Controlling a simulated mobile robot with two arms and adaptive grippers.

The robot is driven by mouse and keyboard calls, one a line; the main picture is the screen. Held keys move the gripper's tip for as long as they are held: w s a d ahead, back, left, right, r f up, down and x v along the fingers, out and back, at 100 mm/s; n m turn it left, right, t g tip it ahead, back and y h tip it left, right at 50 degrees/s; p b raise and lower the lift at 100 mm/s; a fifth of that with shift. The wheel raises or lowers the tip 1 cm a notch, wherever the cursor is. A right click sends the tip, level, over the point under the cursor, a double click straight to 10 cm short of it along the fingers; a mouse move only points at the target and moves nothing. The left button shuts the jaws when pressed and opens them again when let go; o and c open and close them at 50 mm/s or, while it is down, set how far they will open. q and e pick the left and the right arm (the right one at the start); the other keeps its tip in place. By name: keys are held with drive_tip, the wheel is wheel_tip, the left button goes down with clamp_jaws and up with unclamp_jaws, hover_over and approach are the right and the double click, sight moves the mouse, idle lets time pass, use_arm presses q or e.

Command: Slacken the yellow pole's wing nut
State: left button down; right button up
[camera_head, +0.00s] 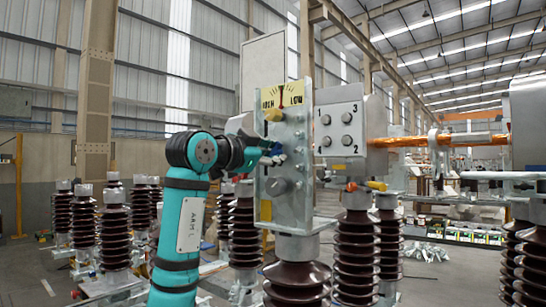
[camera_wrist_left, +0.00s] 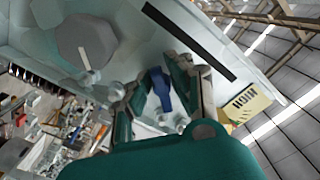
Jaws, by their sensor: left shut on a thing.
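A blue wing nut (camera_head: 277,150) is on the plate's left part, below the dial. My left gripper (camera_head: 266,155) reaches it from the left. In the left wrist view, the blue wing nut (camera_wrist_left: 159,88) is between the teal finger pads of my left gripper (camera_wrist_left: 160,95), which is shut on it. The fingers hide part of the nut. My right gripper is in neither view.
A round grey bolt head (camera_head: 278,186) is below the nut. A copper-coloured bar (camera_head: 398,142) runs right. Several ribbed insulators (camera_head: 114,238) stand at left. A yellow-ended handle (camera_head: 376,185) sticks out at right.

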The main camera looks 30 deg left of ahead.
use_arm(q)
drive_tip(key=shift+f+n, duration=0.2)
drive_tip(key=shift+n, duration=0.9)
drive_tip(key=shift+d, duration=0.1)
drive_tip(key=c, duration=1.3)
unclamp_jaws()
drive_tip(key=shift+s, duration=0.15)
drive_tip(key=shift+s+r, duration=0.1)
drive_tip(key=shift+s, duration=0.25)
drive_tip(key=s, duration=0.7)
drive_tip(key=s+a, duration=0.1)
drive_tip(key=s, duration=0.3)
